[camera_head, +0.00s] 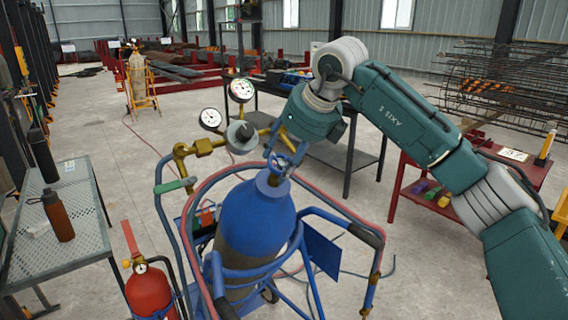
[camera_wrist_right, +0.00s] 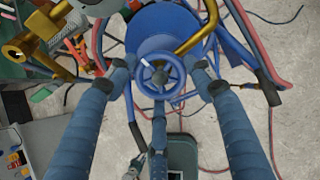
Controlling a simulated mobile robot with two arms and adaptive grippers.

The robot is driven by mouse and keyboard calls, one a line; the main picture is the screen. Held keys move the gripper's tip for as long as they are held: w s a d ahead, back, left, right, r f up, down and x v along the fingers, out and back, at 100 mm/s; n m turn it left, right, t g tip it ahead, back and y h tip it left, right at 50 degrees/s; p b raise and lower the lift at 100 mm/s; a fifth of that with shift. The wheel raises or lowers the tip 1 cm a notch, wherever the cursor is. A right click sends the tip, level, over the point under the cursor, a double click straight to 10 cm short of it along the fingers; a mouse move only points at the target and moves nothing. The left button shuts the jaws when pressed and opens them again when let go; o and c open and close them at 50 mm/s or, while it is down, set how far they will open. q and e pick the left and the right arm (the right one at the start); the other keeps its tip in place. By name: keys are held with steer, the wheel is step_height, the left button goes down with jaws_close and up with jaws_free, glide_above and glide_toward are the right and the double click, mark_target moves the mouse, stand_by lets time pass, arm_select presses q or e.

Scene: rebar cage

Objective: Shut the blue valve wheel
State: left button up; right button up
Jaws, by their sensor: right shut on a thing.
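The blue valve wheel (camera_wrist_right: 147,66) sits on top of the blue gas cylinder (camera_head: 256,212). In the wrist view it is a round spoked wheel with a white mark on one side. My right gripper (camera_wrist_right: 160,80) comes down from above, with its fingers around the wheel's rim, shut on it. In the head view the gripper (camera_head: 287,153) hides most of the wheel. My left gripper is not in view.
Two pressure gauges (camera_head: 242,90) and brass fittings stand beside the valve. Red hoses and a blue cart frame (camera_head: 335,222) surround the cylinder. A red extinguisher (camera_head: 149,293) and a metal table (camera_head: 60,255) with a brown bottle (camera_head: 58,217) are at left.

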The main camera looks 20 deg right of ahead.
steer(key=shift+m+b, duration=0.3)
steer(key=shift+m, duration=0.8)
steer(key=shift+f, duration=0.1)
steer(key=o, duration=1.2)
steer(key=shift+c, duration=0.2)
steer(key=shift+d, duration=0.1)
steer(key=v, duration=1.2)
steer(key=shift+s, duration=0.1)
